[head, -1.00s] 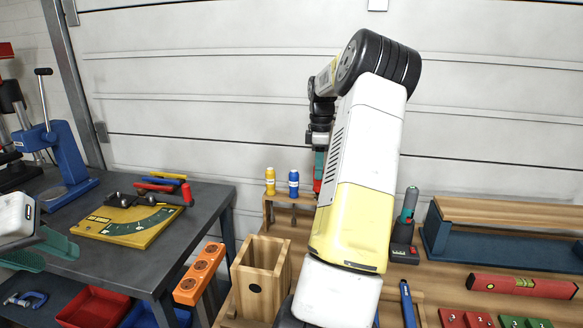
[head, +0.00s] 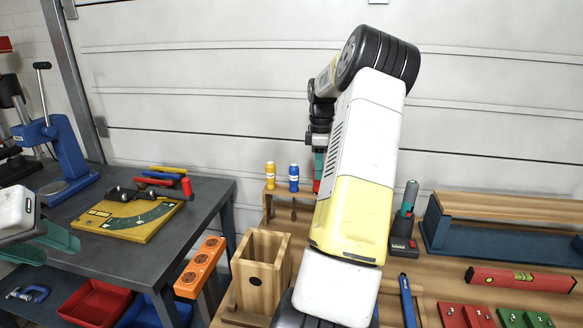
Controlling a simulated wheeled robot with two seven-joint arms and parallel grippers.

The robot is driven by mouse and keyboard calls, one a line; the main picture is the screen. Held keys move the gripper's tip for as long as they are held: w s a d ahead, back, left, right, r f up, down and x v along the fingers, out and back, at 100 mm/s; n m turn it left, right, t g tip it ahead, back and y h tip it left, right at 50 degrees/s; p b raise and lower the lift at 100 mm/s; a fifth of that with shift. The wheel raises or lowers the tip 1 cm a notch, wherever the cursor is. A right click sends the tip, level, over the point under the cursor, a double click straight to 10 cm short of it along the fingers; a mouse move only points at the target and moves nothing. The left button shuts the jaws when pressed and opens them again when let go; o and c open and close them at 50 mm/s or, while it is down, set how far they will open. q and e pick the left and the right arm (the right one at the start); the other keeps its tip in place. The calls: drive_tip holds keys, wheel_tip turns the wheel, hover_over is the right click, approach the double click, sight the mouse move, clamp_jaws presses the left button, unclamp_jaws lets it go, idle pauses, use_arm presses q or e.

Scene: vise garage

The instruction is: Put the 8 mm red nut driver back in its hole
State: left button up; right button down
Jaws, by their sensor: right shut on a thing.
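A small wooden rack (head: 269,192) holds a yellow nut driver (head: 270,175) and a blue nut driver (head: 294,177), both upright. The red nut driver (head: 317,187) is right of the blue one, partly hidden behind my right arm. My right gripper (head: 319,168) points down from above and is shut on its handle. The driver's shaft and the hole are hidden by the arm, so I cannot tell whether the tip is in the rack. My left gripper (head: 48,244) is open and empty at the left edge, over the dark side table.
A wooden box (head: 256,284) and an orange socket strip (head: 200,267) are in front of the rack. The garage door (head: 200,80) is behind.

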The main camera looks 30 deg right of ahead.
drive_tip(key=shift+f, duration=0.45)
idle(0.4)
drive_tip(key=c, duration=0.7)
unclamp_jaws()
drive_tip(key=shift+r, duration=3.5)
